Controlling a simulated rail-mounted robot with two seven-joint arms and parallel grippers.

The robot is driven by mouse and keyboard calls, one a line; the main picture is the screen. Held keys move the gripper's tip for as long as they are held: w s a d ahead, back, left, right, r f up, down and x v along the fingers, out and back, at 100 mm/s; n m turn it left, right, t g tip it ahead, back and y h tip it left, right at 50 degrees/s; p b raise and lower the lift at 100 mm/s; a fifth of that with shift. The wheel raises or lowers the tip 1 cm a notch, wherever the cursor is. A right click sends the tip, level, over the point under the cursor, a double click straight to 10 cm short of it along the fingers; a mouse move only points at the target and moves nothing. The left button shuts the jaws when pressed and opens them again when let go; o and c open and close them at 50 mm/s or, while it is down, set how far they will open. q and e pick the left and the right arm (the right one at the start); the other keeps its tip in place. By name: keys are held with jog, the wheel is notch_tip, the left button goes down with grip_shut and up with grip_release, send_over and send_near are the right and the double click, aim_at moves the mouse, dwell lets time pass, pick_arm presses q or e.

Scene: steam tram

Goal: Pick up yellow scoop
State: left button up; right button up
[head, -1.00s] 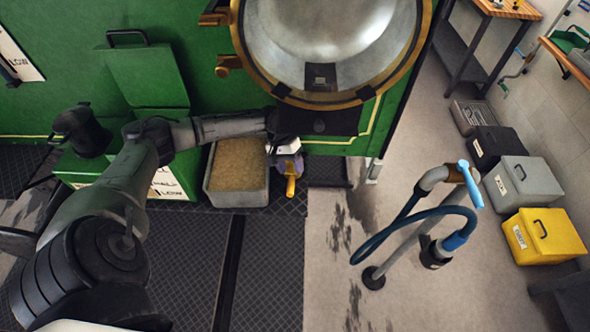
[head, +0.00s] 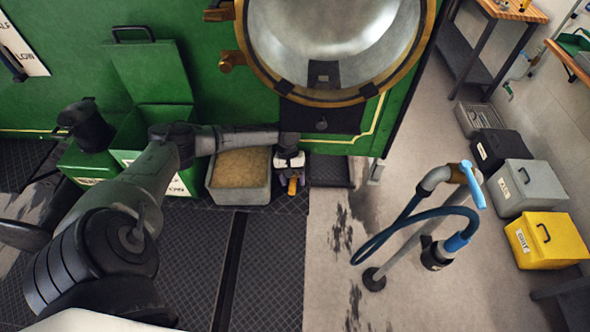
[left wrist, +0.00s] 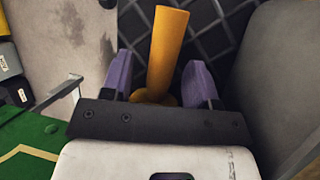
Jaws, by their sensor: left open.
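The yellow scoop (head: 292,187) is small in the head view, beside the sand-filled bin and largely covered by my left gripper (head: 291,183). In the left wrist view the scoop's orange-yellow handle (left wrist: 167,50) points up the picture between the two purple fingers of my left gripper (left wrist: 158,80). The fingers are open, with a gap visible on each side of the handle. The scoop's lower part is hidden behind the gripper body. My right gripper is in neither view.
The grey bin of sand (head: 212,187) stands close to the left of the gripper. The green boiler front with its round open door (head: 378,85) rises above. A blue hose on a stand (head: 405,215) is to the right. Dark patterned floor (head: 275,260) in front is clear.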

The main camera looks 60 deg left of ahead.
aim_at(294, 179)
pick_arm(q)
jog(key=shift+d+f, duration=0.15)
jog(key=shift+f, duration=0.2)
jog(key=shift+c, duration=0.4)
jog(key=c, duration=0.9)
jog(key=shift+r, duration=0.15)
jog(key=shift+d+r, duration=0.2)
jog(key=shift+r, duration=0.45)
notch_tip(294, 179, up, 5)
jog(key=shift+r+p, duration=0.2)
jog(key=shift+p, duration=0.6)
jog(key=d, duration=0.6)
jog(key=w+d, duration=0.1)
jog(key=d, duration=0.6)
jog(key=w+d+p, duration=0.1)
jog(key=d, duration=0.5)
jog(key=shift+w+d, duration=0.1)
jog(key=shift+d, duration=0.15)
